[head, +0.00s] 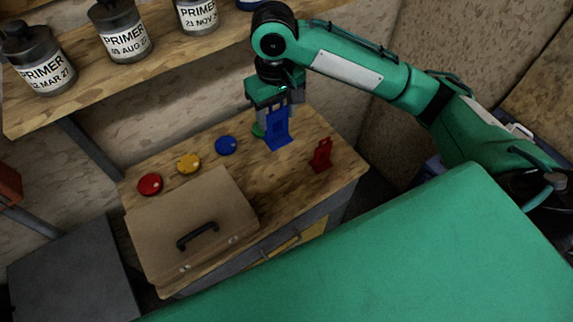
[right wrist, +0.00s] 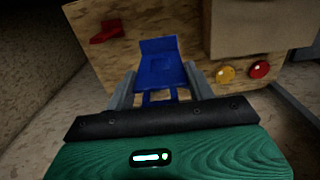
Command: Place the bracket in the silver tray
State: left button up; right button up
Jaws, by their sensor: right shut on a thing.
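My right gripper (head: 277,108) points down above the back right of the wooden bench and is shut on a blue bracket (head: 277,132). The blue bracket also shows in the right wrist view (right wrist: 160,70), between the two grey fingers. Whether its base touches the bench top I cannot tell. A smaller red bracket (head: 321,156) stands on the bench to the right of the blue one; it shows at the upper left in the right wrist view (right wrist: 107,32). I see no silver tray in either view. My left gripper is not in view.
A closed tan case (head: 192,222) with a black handle covers the bench's front left. Red (head: 149,184), yellow (head: 188,163), blue (head: 226,145) and partly hidden green (head: 258,130) discs lie behind it. A wooden shelf (head: 70,88) with primer jars hangs above. A dark grey surface (head: 70,275) lies lower left.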

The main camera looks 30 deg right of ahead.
jog(key=shift+w+f, duration=0.1)
jog(key=shift+f, duration=0.2)
jog(key=shift+a+f+p, duration=0.15)
jog(key=shift+f+p, duration=1.5)
jog(key=shift+f, duration=7.9)
jog(key=shift+f, duration=0.1)
jog(key=o, duration=1.5)
